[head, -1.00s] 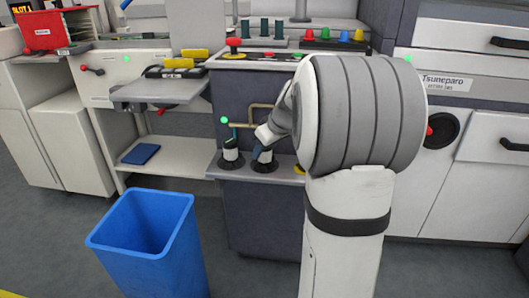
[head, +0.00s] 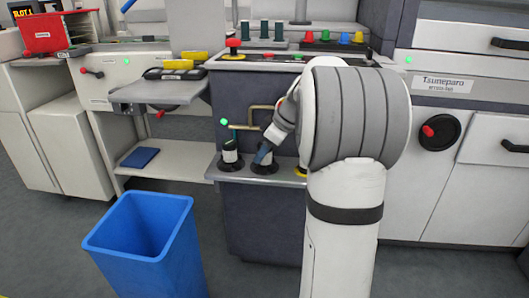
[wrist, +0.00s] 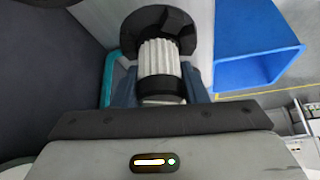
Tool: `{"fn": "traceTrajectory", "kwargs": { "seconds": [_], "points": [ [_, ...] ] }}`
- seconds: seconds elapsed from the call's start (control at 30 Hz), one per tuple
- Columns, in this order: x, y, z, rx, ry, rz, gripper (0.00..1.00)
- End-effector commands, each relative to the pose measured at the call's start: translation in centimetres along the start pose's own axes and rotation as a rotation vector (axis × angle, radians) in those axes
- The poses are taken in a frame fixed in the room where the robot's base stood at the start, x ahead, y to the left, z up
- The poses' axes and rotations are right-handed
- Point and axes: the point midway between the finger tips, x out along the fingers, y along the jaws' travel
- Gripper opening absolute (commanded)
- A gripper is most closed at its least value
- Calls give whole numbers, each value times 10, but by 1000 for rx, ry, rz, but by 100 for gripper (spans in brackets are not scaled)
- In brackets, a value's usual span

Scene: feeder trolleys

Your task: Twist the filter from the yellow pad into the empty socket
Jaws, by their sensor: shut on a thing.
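My gripper (head: 264,153) reaches down from the upper right to the right-hand black round base on the grey ledge (head: 197,174). In the wrist view its blue fingers (wrist: 160,85) are shut on a ribbed white filter (wrist: 160,60) with a black band. A black round base (wrist: 158,24) shows at the filter's far end; I cannot tell whether the filter is fully seated. Another white filter (head: 231,154) with a black top stands upright in the left-hand base. The yellow pad (head: 300,171) shows partly beside my arm, which hides the rest; no filter shows on its visible part.
A blue bin (head: 105,243) stands on the floor in front at left and shows in the wrist view (wrist: 255,45). A teal pipe (wrist: 108,75) runs close beside the fingers. A brass pipe (head: 250,118) rises behind the sockets. A grey shelf (head: 160,91) juts out at left.

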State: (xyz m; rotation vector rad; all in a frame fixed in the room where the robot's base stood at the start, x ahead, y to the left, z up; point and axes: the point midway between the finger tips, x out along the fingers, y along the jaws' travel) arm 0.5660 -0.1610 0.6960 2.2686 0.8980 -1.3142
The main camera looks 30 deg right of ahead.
Motion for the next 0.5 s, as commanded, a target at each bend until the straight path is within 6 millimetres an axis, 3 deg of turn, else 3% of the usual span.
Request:
{"fn": "traceTrajectory", "kwargs": {
  "seconds": [0.07,0.17,0.43,0.47,0.5],
  "points": [
    [0,1,0,-55,-1,-33,15],
    [-1,0,0,-89,0,-51,8],
    [-1,0,-1,-92,0,-51,7],
    [-1,0,-1,-92,0,-51,41],
    [-1,0,-1,-91,0,-51,44]
  ]
}}
